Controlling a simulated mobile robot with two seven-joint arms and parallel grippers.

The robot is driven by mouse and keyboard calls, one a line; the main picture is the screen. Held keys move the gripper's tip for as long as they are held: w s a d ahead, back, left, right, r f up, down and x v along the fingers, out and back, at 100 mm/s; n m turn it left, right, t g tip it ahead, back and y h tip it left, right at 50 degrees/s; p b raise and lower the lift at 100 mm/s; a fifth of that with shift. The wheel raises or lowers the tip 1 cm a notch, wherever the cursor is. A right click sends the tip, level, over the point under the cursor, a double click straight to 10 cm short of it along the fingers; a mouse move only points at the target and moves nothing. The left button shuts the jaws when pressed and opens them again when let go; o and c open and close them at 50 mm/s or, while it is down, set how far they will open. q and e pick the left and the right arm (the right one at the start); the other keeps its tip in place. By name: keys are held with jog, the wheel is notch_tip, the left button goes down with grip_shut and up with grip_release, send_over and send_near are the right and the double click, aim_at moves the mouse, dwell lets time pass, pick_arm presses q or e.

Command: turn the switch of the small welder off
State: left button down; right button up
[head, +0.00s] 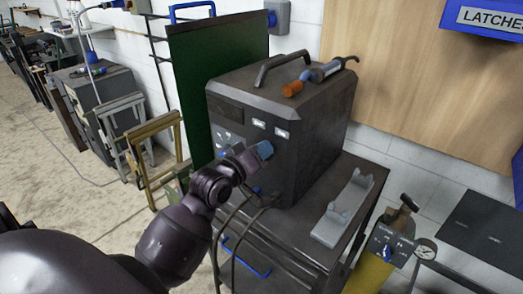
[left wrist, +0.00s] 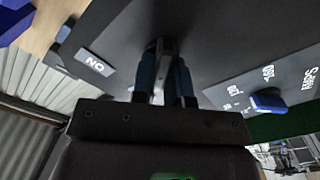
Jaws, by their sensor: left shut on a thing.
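The dark box-shaped welder (head: 325,125) stands on a dark cart, with a handle on top and a front panel with white labels. My left gripper (head: 263,150) is at the front panel, near its right edge. In the left wrist view my left gripper (left wrist: 163,72) has its two blue fingers close together on a small part of the panel. That part, seemingly the switch, is mostly hidden between the fingers, so its setting cannot be read. An "ON" label (left wrist: 95,62) is beside the fingers. A blue knob (left wrist: 268,101) sits on the labelled plate. My right gripper is not in view.
A torch with an orange end (head: 293,88) lies on top of the welder. A grey bracket (head: 343,208) is on the cart (head: 320,247) at right. A yellow cylinder (head: 372,270) with a gauge stands at lower right. A green panel (head: 195,95) is behind the welder.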

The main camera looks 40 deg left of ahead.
pick_arm(q)
jog(key=c, duration=1.1)
grip_release()
jog(key=s, duration=0.3)
jog(key=s+b, duration=0.1)
jog(key=s, duration=0.3)
jog(key=s+a, duration=0.1)
jog(key=s, duration=0.2)
jog(key=shift+s+b, duration=0.35)
jog(key=shift+s, duration=0.05)
notch_tip(320, 180, down, 17)
jog(key=m+g+y, duration=0.2)
jog(key=m+g, duration=0.1)
jog(key=m, duration=0.4)
jog(key=s+d+f+g, duration=0.1)
jog(key=s+d+f, duration=0.1)
jog(key=s+f, duration=0.1)
jog(key=s+d+f+g+b, duration=0.1)
jog(key=s+d+f, duration=0.1)
jog(key=f, duration=0.4)
jog(key=s+d+f+m+g, duration=0.1)
jog(key=s+d+f, duration=0.1)
jog(key=s+f, duration=0.2)
jog(key=shift+s+f+h, duration=0.3)
jog(key=shift+s+f, duration=0.05)
jog(key=shift+f, duration=0.1)
